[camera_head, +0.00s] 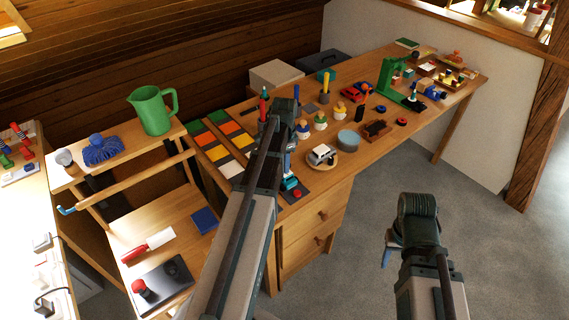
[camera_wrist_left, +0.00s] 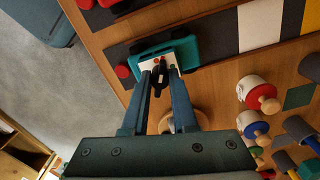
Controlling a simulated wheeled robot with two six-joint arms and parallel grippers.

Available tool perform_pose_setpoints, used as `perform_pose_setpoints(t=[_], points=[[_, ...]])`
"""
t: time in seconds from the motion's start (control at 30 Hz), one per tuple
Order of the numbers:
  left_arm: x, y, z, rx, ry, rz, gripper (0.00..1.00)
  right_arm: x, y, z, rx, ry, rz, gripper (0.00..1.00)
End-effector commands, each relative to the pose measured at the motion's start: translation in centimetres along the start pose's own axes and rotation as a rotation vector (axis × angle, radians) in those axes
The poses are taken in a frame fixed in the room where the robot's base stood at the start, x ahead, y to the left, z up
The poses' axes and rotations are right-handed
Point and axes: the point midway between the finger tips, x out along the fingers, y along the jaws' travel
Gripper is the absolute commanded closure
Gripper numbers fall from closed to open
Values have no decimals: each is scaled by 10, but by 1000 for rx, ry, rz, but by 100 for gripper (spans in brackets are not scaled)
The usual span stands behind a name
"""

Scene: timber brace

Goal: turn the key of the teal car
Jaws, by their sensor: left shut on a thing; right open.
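The teal car (camera_head: 291,183) stands on a dark mat near the front edge of the long wooden table. In the left wrist view the teal car (camera_wrist_left: 187,52) has a white panel facing my fingers, with a small dark and orange key (camera_wrist_left: 158,78) at it. My left gripper (camera_wrist_left: 160,76) is shut on the key, with its fingertips close to the white panel. In the head view my left gripper (camera_head: 289,168) is right above the car, and the key cannot be made out. My right gripper (camera_head: 387,256) is open and empty, over the floor in front of the table.
A red button (camera_head: 297,193) is beside the car. A white toy car on a round wooden plate (camera_head: 322,157) and a blue-grey bowl (camera_head: 348,140) stand to the right. Colored panels (camera_head: 228,143) lie to the left. A green jug (camera_head: 153,110) stands on the side shelf.

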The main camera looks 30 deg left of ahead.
Motion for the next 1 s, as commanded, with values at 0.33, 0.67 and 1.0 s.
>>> perform_pose_setpoints(t=[0.33, 0.67, 1.0], points=[[0, 0, 0, 22, 0, 0, 100, 0, 0, 0, 0, 0, 0, 50], [0, 0, 0, 21, 0, 0, 50, 0, 0, 0, 0, 0, 0, 50], [0, 0, 0, 21, 0, 0, 44, 0, 0, 0, 0, 0, 0, 50]])
